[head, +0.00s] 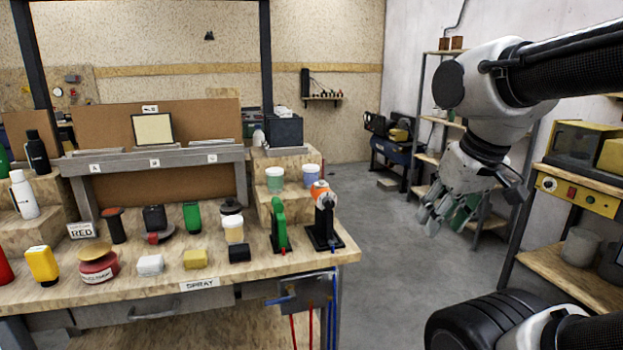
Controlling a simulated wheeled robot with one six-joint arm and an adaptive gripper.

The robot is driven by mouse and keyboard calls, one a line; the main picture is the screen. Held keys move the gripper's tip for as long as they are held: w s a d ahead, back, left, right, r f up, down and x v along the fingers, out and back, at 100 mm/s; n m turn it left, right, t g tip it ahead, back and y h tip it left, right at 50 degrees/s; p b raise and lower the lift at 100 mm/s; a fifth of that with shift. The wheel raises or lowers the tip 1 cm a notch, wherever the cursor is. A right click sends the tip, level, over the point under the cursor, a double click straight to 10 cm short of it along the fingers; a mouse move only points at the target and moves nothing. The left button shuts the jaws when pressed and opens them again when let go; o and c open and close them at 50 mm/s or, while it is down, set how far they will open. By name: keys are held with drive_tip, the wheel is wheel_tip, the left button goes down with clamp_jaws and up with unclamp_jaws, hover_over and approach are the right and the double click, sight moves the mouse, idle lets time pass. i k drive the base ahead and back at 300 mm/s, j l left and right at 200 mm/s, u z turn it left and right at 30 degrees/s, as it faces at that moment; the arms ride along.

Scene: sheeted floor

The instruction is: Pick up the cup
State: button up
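No single thing is plainly the cup; several small cup-like containers stand on the workbench.
The wooden workbench (184,285) also holds bottles, jars, blocks and a green tool (280,226). An orange-topped tool (323,215) stands near its right end. Bare grey floor (385,260) lies between the bench and the right-hand shelves (575,275).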

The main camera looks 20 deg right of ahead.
sight(310, 173)
drive_tip(key=i+l, duration=0.75)
drive_tip(key=l, duration=0.25)
drive_tip(key=i+l, duration=0.4)
drive_tip(key=l+u, duration=0.05)
drive_tip(key=l, duration=0.05)
